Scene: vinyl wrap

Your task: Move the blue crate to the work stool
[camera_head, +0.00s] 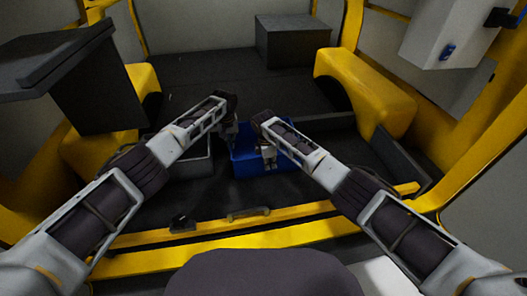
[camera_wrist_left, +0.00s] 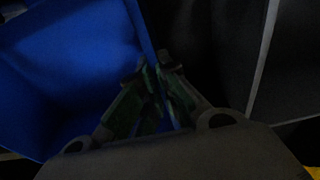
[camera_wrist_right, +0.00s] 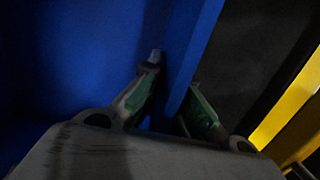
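The blue crate (camera_head: 246,164) sits on the dark van floor just behind the yellow sill. My left gripper (camera_head: 232,131) is at its left side. In the left wrist view, the fingers (camera_wrist_left: 156,68) close in on both faces of the crate's thin wall (camera_wrist_left: 141,25). My right gripper (camera_head: 268,158) is at the crate's right part. In the right wrist view, its fingers (camera_wrist_right: 173,76) lie on either side of the crate's rim (camera_wrist_right: 196,40), drawn together around it. The visible crate interior looks empty. I cannot make out the work stool for certain.
A grey crate (camera_head: 192,165) stands close at the left of the blue one. The yellow sill (camera_head: 230,241) runs across the front. Yellow wheel arches (camera_head: 365,92) flank the floor, and a dark box (camera_head: 293,40) stands at the back. A dark rounded seat-like surface (camera_head: 262,273) is at the bottom.

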